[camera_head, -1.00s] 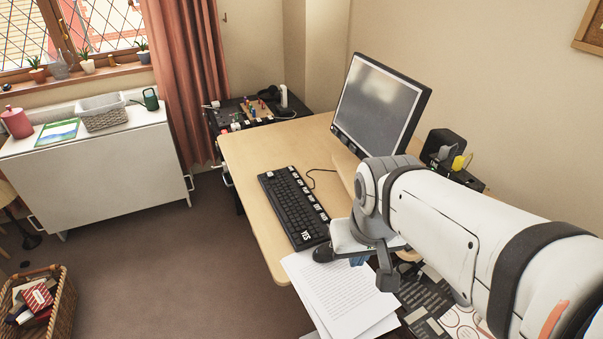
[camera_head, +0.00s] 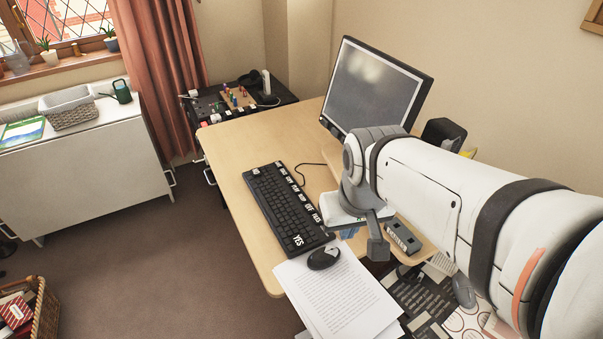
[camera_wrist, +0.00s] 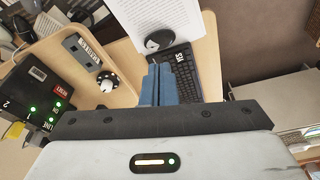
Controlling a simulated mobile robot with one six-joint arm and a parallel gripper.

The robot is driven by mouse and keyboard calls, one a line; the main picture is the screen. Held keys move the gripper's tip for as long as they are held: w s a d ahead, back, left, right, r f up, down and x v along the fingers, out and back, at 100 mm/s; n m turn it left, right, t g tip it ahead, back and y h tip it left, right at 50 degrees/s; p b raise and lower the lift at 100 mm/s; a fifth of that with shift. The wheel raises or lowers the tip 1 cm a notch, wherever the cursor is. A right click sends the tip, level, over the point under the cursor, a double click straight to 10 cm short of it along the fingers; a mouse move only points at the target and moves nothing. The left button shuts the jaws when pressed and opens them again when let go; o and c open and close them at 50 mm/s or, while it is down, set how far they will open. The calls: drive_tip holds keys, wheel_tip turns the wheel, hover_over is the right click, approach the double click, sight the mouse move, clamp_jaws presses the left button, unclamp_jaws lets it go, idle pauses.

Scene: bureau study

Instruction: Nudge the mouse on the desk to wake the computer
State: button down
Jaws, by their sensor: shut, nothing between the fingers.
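The black mouse (camera_head: 323,257) lies at the near end of the black keyboard (camera_head: 283,212), by the top edge of the white printed sheets (camera_head: 338,298). In the wrist view the mouse (camera_wrist: 158,41) shows just beyond my fingertips, beside the keyboard (camera_wrist: 183,72). My gripper (camera_wrist: 158,70) has its blue fingers together and empty. A gap seems to separate them from the mouse; their height over the desk is unclear. In the head view my wrist hides most of the fingers. The monitor (camera_head: 376,87) has a plain dark grey screen.
The wooden desk (camera_head: 238,150) is clear left of the keyboard. A black box with green lights (camera_wrist: 38,98) stands left in the wrist view, near a labelled grey strip (camera_wrist: 83,50) and a round knob-like object (camera_wrist: 107,82). A grey rounded object (camera_head: 463,292) lies right of the papers.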

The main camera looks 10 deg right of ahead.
sight(319, 256)
drive_tip(key=w+d+f+n+g+b, duration=0.1)
drive_tip(key=w+d+f+n+b, duration=0.1)
drive_tip(key=w+f+n, duration=0.3)
drive_tip(key=w+d+f+n+g+y+b, duration=0.1)
drive_tip(key=w+d+f+n+b, duration=0.1)
drive_tip(key=w+d+f+n, duration=0.3)
drive_tip(key=w+d+f+n+g+y+b, duration=0.1)
drive_tip(key=w+d+f+n+b, duration=0.1)
drive_tip(key=w+f+n, duration=0.5)
drive_tip(key=shift+w+d+f+n, duration=0.1)
drive_tip(key=shift+d+f+n, duration=0.2)
drive_tip(key=shift+f+n, duration=0.7)
drive_tip(key=shift+w+d+f+n, duration=0.1)
drive_tip(key=shift+d+f+n, duration=0.25)
drive_tip(key=shift+f, duration=1.35)
drive_tip(key=shift+d+f+n, duration=0.25)
drive_tip(key=shift+f+n, duration=0.4)
drive_tip(key=shift+f, duration=0.7)
drive_tip(key=s+a, duration=0.1)
drive_tip(key=a, duration=0.2)
drive_tip(key=s+a+p, duration=0.1)
drive_tip(key=a, duration=0.3)
drive_tip(key=s+a, duration=0.1)
drive_tip(key=a, duration=0.3)
drive_tip(key=shift+s+a, duration=0.25)
drive_tip(key=shift+s, duration=0.1)
drive_tip(key=shift+w+d+f+b, duration=0.1)
drive_tip(key=shift+f+b, duration=0.25)
drive_tip(key=shift+f, duration=0.45)
drive_tip(key=shift+s, duration=0.2)
